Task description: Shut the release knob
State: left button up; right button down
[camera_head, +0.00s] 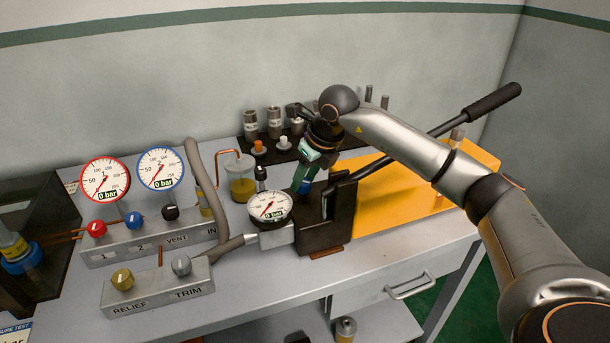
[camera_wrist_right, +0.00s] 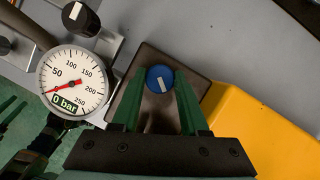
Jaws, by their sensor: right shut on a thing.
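The release knob is a blue round knob with a white pointer mark on top of the pump's dark block. In the right wrist view the blue knob (camera_wrist_right: 160,77) sits between the green fingertips, its mark close to upright in the picture. In the head view a small part of the blue knob (camera_head: 307,188) shows beside the fingers, right of the pump gauge (camera_head: 269,206). My right gripper (camera_head: 301,184) comes down from above and is shut on the knob. The pump gauge also shows in the wrist view (camera_wrist_right: 74,80) and reads 0 bar. My left gripper is out of view.
A black pump lever (camera_head: 440,135) slants up to the right over the yellow tank (camera_head: 385,195). Two gauges, red (camera_head: 105,178) and blue (camera_head: 161,169), stand at the left above a valve block (camera_head: 150,240). A relief and trim block (camera_head: 157,289) is in front. Fittings line the back.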

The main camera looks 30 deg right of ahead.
jog(key=m+h, duration=0.1)
jog(key=m, duration=0.3)
jog(key=shift+a+m+h, duration=0.15)
jog(key=shift+m+h, duration=0.25)
jog(key=m+h, duration=0.1)
jog(key=m, duration=0.1)
jog(key=m+g, duration=0.1)
jog(key=m, duration=0.2)
jog(key=shift+w+h, duration=0.1)
jog(key=shift+h, duration=0.3)
jog(key=shift+c, duration=2.1)
grip_release()
jog(key=shift+r, duration=0.1)
jog(key=v, duration=1.2)
jog(key=shift+a+r+p, duration=0.15)
jog(key=shift+p, duration=0.15)
